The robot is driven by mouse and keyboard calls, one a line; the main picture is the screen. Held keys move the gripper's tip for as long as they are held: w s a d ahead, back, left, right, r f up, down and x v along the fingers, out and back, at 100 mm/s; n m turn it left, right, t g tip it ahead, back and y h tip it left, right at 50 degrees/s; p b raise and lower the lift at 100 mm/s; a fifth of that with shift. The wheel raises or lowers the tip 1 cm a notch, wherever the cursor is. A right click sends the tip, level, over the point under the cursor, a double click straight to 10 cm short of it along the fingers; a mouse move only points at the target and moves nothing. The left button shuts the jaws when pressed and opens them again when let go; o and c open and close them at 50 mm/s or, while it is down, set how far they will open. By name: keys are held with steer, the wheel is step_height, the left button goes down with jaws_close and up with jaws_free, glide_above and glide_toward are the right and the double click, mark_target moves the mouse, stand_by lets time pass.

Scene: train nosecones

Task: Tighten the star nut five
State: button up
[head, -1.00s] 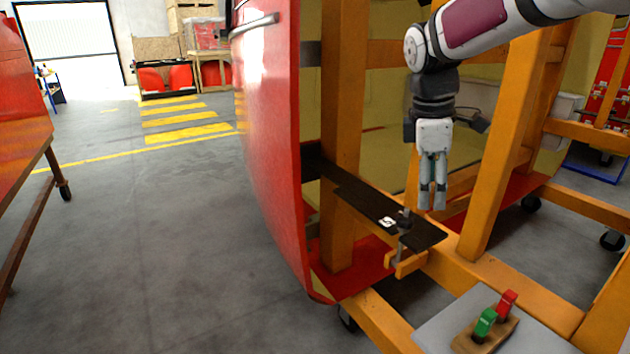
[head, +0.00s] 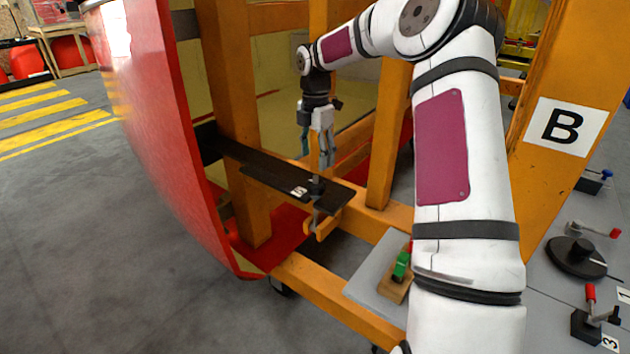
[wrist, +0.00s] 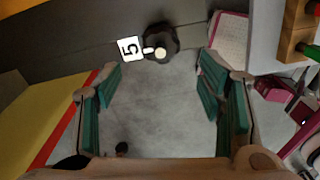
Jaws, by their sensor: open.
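The star nut five is a small black knob (head: 317,187) on a flat black bracket (head: 262,178), beside a white number label (head: 299,191). In the wrist view the nut (wrist: 162,42) is at the top centre, just right of the white "5" label (wrist: 130,49). My gripper (head: 322,163) points down just above the nut in the head view. In the wrist view my gripper (wrist: 158,80) has its teal fingers spread wide apart, with nothing between them. The nut appears beyond the fingertips, and I see no contact.
An orange post (head: 230,110) and the curved red panel (head: 160,130) stand to the left of the bracket. A grey plate (head: 365,275) with a wooden block and green piece (head: 402,266) lies to the right. A "B" post (head: 565,100) stands far right.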

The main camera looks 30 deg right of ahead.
mark_target(315, 183)
step_height(315, 183, down, 9)
steer(key=shift+p, duration=0.6)
steer(key=c, duration=1.1)
